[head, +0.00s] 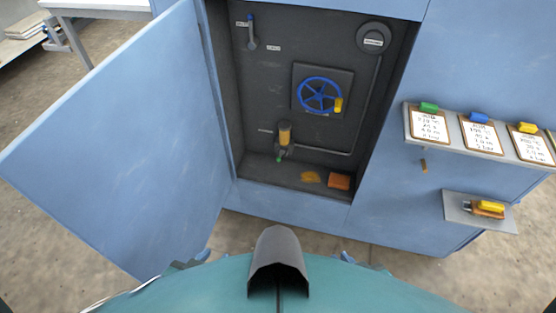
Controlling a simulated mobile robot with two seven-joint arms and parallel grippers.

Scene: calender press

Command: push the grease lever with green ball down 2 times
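The grease lever's green ball (279,159) is small and hangs at the lower left of the yellow and dark grease unit (285,134), low on the back wall of the open cabinet. The lever's arm is too small to make out clearly. Neither my left nor my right gripper can be made out in the head view. Nothing is seen touching the lever.
The cabinet door (120,130) stands wide open at left. Inside are a blue handwheel (320,95), a small blue-tipped lever (251,32), an orange block (339,181) and a yellowish patch (310,177). Clipboards rest on a shelf (470,145) at right.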

